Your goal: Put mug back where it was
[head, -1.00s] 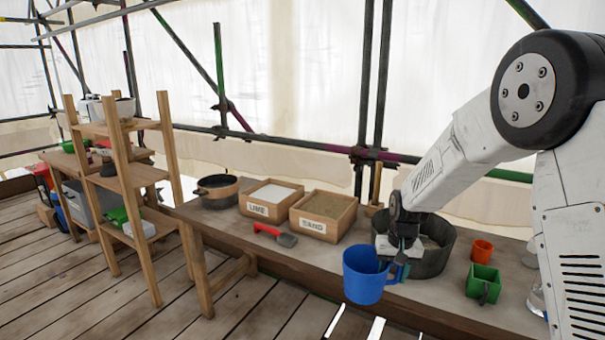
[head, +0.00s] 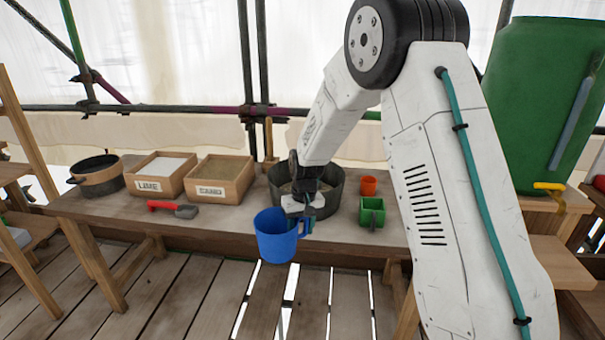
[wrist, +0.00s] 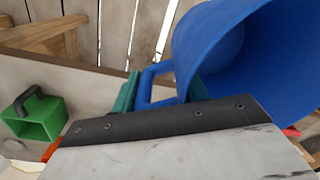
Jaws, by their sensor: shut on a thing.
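The blue mug (head: 274,238) hangs in the air in front of the workbench's front edge, upright, its open top facing up. My gripper (head: 308,212) is shut on the mug's handle, at the mug's right side in the head view. In the wrist view the teal fingers stand on either side of the blue handle (wrist: 152,84), and the mug's body (wrist: 215,45) fills the upper right. The mug looks empty where its inside shows. Part of the handle is hidden by the fingers.
A green water tank (head: 530,100) stands right; wooden shelves (head: 30,180) stand left.

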